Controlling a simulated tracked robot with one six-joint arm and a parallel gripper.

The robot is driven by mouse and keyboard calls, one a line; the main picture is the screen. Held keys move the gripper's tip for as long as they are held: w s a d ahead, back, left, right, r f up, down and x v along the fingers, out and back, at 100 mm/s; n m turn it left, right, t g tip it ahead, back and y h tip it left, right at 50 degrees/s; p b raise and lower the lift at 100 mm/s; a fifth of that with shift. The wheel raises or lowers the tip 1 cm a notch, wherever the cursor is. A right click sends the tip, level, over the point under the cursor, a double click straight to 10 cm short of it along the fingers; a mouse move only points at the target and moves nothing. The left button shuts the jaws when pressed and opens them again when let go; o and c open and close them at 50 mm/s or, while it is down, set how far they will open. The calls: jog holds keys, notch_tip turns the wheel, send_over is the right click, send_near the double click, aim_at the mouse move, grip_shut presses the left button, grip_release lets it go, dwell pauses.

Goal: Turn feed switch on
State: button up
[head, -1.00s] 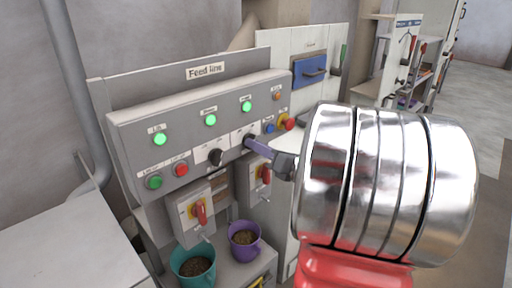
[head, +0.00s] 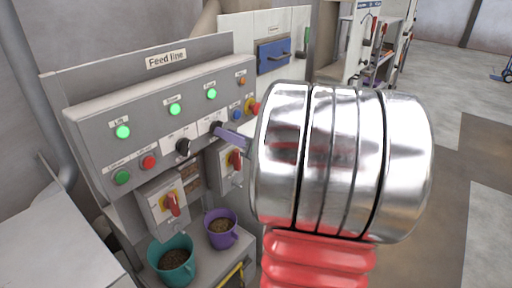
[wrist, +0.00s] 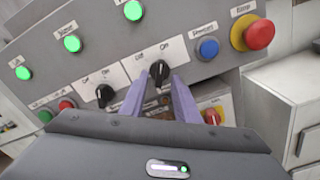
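The grey Feed line panel (head: 205,85) carries two black rotary switches with Off/On plates. My gripper (wrist: 158,78) is at the right-hand one (wrist: 159,72), its purple fingers apart on either side of the knob, with small gaps showing. This knob looks roughly upright; its exact setting is hard to tell. The left-hand black switch (wrist: 105,94) stands free beside my left finger; it also shows in the head view (head: 183,147). The switch names are too small to read, so I cannot tell which is the feed switch. In the head view my wrist hides part of the fingers.
Three lit green lamps (head: 174,109) sit on the panel. A blue button (wrist: 207,48) and a red stop button (wrist: 259,34) are right of my gripper. Red-handled isolators (head: 172,203) and teal (head: 172,258) and purple (head: 221,228) mugs are below.

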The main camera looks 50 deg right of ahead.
jog(key=s, duration=1.2)
jog(key=shift+d, duration=0.15)
dwell(0.4)
